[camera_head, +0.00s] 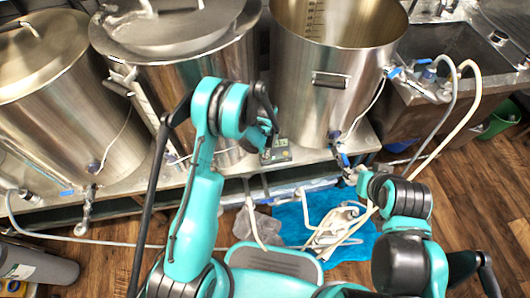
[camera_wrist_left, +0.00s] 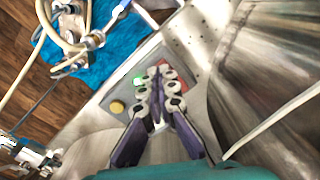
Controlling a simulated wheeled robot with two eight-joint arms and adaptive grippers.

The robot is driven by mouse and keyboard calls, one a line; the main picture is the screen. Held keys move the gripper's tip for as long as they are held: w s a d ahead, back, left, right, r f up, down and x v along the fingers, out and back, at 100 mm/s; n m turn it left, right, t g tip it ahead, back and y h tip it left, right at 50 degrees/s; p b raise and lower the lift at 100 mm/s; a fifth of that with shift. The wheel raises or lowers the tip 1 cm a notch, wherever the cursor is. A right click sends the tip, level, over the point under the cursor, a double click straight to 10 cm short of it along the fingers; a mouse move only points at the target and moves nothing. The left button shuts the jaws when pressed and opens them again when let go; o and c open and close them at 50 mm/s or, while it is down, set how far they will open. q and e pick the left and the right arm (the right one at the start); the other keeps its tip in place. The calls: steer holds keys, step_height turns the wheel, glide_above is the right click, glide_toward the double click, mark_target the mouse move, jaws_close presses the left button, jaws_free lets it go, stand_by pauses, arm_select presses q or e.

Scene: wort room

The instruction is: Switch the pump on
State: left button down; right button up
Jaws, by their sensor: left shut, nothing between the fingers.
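The pump's control box is a small grey panel (camera_head: 278,151) below the middle kettles in the head view. In the left wrist view the panel shows a green lit button (camera_wrist_left: 140,82), a yellow round knob (camera_wrist_left: 117,106) and a reddish area (camera_wrist_left: 184,74). My left gripper (camera_head: 267,153) is at the panel's left side in the head view. In the left wrist view the left gripper (camera_wrist_left: 160,72) is shut and empty, its fingertips over the panel beside the green button. The fingers hide part of the panel; contact cannot be told.
Steel kettles (camera_head: 330,90) stand on a metal bench (camera_head: 125,200) behind my arms. Hoses (camera_head: 447,130) run from the valves on the right. A blue cloth (camera_head: 290,218) with coiled tubing lies on the wooden floor (camera_head: 460,190). A sink (camera_head: 455,45) is at the back right.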

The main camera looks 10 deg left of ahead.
arm_select(q)
steer(key=shift+r, duration=0.15)
steer(key=shift+r+p, duration=1.55)
steer(key=shift+r, duration=1.35)
